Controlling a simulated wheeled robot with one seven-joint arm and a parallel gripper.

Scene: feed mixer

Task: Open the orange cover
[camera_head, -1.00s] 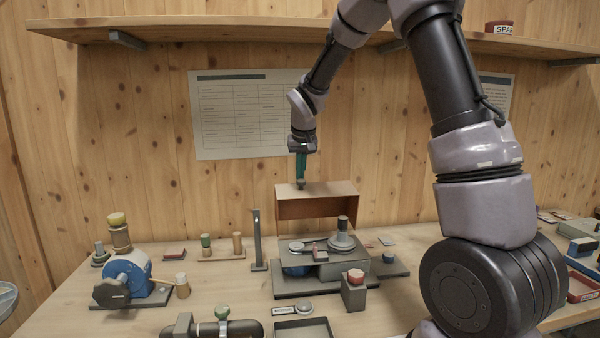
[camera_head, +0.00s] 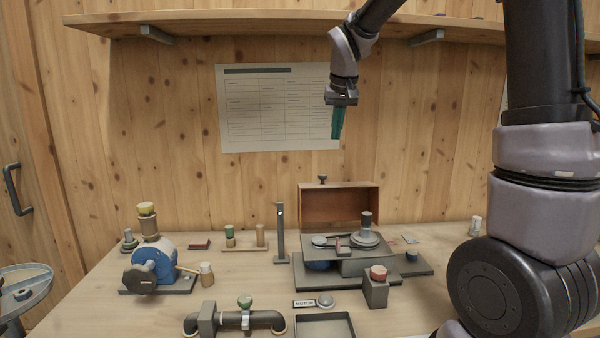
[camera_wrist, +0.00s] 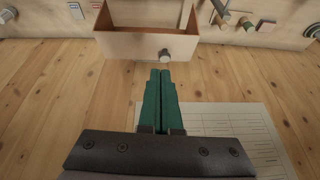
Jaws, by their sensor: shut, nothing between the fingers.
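The orange-brown cover (camera_head: 340,205) is a hollow box shape standing raised at the back of the dark mixer base (camera_head: 300,276). Its open inside faces the front, and a small dark knob (camera_head: 323,179) sits on its upper edge. The mixer's inner parts, with a grey round disc (camera_head: 366,240), lie exposed in front of it. My gripper (camera_head: 337,138), with green fingers, hangs above the cover, near the wall and apart from it. In the wrist view the fingers (camera_wrist: 160,75) are together and empty, with the cover (camera_wrist: 135,45) and its knob (camera_wrist: 164,55) beyond the tips.
A grey post (camera_head: 280,235) stands left of the mixer. A blue motor (camera_head: 154,266) is at the left, and a pipe with a green-topped valve (camera_head: 245,318) lies in front. A shelf (camera_head: 290,24) runs above; a paper sheet (camera_head: 270,105) hangs on the wall.

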